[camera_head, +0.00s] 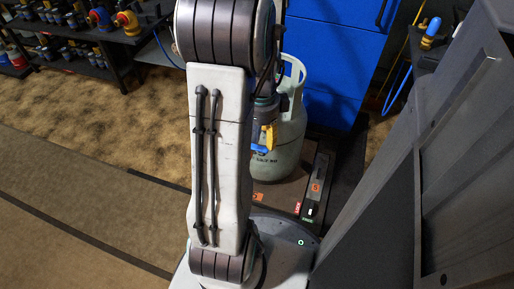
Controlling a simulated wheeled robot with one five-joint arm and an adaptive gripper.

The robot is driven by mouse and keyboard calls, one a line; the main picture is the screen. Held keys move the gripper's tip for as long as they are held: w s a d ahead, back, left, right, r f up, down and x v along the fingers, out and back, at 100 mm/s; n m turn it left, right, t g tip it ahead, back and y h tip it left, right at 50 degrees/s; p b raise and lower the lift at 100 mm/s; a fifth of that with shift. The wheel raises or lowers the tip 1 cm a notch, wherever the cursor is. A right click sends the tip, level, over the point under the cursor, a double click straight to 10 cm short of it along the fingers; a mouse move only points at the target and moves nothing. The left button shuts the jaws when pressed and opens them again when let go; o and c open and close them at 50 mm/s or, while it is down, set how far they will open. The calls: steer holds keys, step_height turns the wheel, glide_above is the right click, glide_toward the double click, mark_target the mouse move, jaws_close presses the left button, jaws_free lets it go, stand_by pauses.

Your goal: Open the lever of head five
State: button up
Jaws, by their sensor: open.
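My white arm link stands upright across the middle of the view and hides much behind it. My gripper (264,136) is only partly seen, just right of this link and in front of a pale grey-green gas cylinder (284,152). Yellow and blue parts show there; I cannot tell for sure which belong to the gripper and which to a filling head. The jaws are open. The cylinder stands upright on a scale platform (276,195). An orange label (316,187), seemingly marked 5, sits on the dark bar at its right. No lever can be made out clearly.
A blue cabinet (335,60) stands behind the cylinder. A tall grey panel (390,200) closes off the right side. A blue and yellow fitting (432,33) with a blue hose is at upper right. Dark shelves (85,50) hold fittings at upper left. The floor (80,150) at left is clear.

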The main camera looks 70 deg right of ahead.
mark_target(260, 150)
steer(key=shift+f+b, duration=1)
steer(key=shift+f, duration=1.55)
steer(key=shift+c, duration=0.4)
jaws_close()
